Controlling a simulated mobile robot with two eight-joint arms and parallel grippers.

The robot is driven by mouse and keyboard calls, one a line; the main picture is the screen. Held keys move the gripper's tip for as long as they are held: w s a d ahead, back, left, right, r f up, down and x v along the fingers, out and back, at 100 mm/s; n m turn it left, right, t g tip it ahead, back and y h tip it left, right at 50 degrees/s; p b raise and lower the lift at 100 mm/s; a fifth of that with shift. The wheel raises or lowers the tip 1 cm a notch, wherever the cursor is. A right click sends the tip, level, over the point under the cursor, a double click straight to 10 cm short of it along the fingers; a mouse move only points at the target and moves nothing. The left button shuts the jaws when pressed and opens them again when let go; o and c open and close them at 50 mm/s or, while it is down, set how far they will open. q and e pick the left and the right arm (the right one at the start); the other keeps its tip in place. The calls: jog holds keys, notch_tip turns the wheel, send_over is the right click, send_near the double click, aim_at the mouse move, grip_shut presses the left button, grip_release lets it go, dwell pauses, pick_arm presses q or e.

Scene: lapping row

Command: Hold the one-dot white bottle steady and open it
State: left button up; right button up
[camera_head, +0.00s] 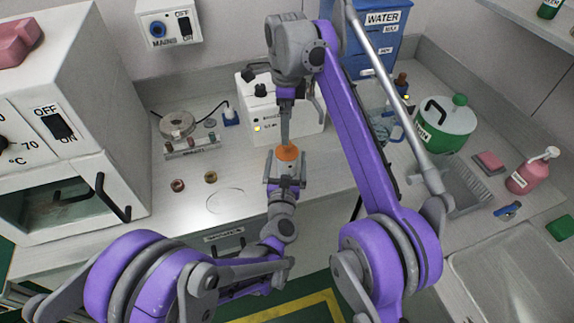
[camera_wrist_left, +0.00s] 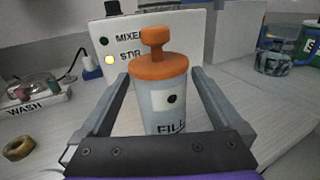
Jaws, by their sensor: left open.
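The white bottle (camera_wrist_left: 153,118) stands upright in the left wrist view, with an orange knobbed cap (camera_wrist_left: 158,67) on it. Its label shows one black dot and the word FILL. My left gripper (camera_head: 285,168) is open, with one finger on each side of the bottle; the wrist view shows gaps beside it. In the head view the orange cap (camera_head: 287,154) shows just past these fingers, and the bottle's body is mostly hidden. My right gripper (camera_head: 285,142) points down above the cap, seen edge-on; its opening cannot be made out. It does not show in the left wrist view.
A white mixer box (camera_head: 283,112) stands close behind the bottle. A wash stand (camera_head: 192,147) and two small rings (camera_head: 211,177) are to the left. A green-and-white container (camera_head: 444,127), a drying rack (camera_head: 466,184) and a sink are to the right.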

aim_at(287, 150)
pick_arm(q)
jog(key=shift+w+d, duration=0.1)
jog(key=shift+w, duration=1.65)
grip_shut()
